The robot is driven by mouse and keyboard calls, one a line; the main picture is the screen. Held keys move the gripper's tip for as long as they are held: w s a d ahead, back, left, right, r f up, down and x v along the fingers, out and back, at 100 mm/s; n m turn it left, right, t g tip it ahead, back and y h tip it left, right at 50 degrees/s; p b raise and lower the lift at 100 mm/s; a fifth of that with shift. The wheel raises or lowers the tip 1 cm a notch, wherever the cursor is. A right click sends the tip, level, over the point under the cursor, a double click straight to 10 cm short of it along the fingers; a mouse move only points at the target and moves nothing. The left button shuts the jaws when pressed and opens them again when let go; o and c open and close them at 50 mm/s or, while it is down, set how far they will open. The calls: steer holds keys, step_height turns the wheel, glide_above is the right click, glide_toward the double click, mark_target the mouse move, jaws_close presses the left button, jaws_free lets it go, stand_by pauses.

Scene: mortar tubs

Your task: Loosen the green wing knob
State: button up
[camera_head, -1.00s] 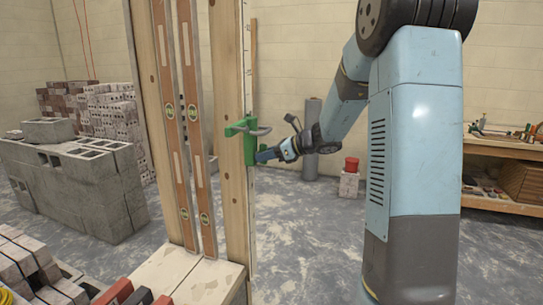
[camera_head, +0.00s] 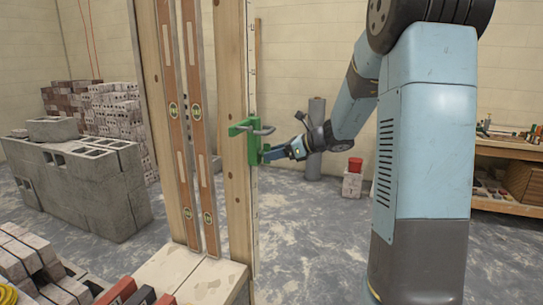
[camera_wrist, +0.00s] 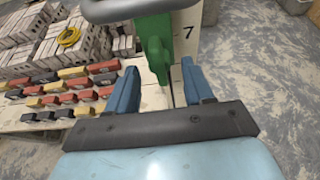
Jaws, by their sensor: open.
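A green clamp (camera_head: 241,130) with a grey bar handle (camera_head: 264,131) sits on the upright rod beside the wooden post. A small green part that looks like the wing knob (camera_head: 265,149) sticks out of the clamp's right side, just left of my gripper (camera_head: 271,154). In the wrist view the green clamp (camera_wrist: 155,48) lies ahead, its lower end between the two blue fingers of my gripper (camera_wrist: 158,78). The fingers are apart with nothing held. The knob's wings cannot be told apart clearly, nor whether a finger touches them.
Two long spirit levels (camera_head: 192,110) lean on the wooden posts left of the clamp. Concrete blocks (camera_head: 95,185) and brick stacks stand at left. The floor between is clear.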

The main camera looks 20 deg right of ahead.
steer(key=v, duration=1.1)
steer(key=shift+s+f, duration=0.1)
steer(key=shift+s, duration=0.05)
steer(key=s+a+n+g+h, duration=0.2)
steer(key=s+a+n, duration=0.35)
steer(key=s, duration=0.25)
steer(key=s+a+n+g+h, duration=0.2)
steer(key=s+a+n, duration=0.2)
steer(key=s+n, duration=0.25)
steer(key=s+d+n+t+h, duration=0.1)
steer(key=s+n+h, duration=0.5)
steer(key=s+n, duration=0.7)
steer(key=shift+s+t+h, duration=0.4)
steer(key=shift+s, duration=0.5)
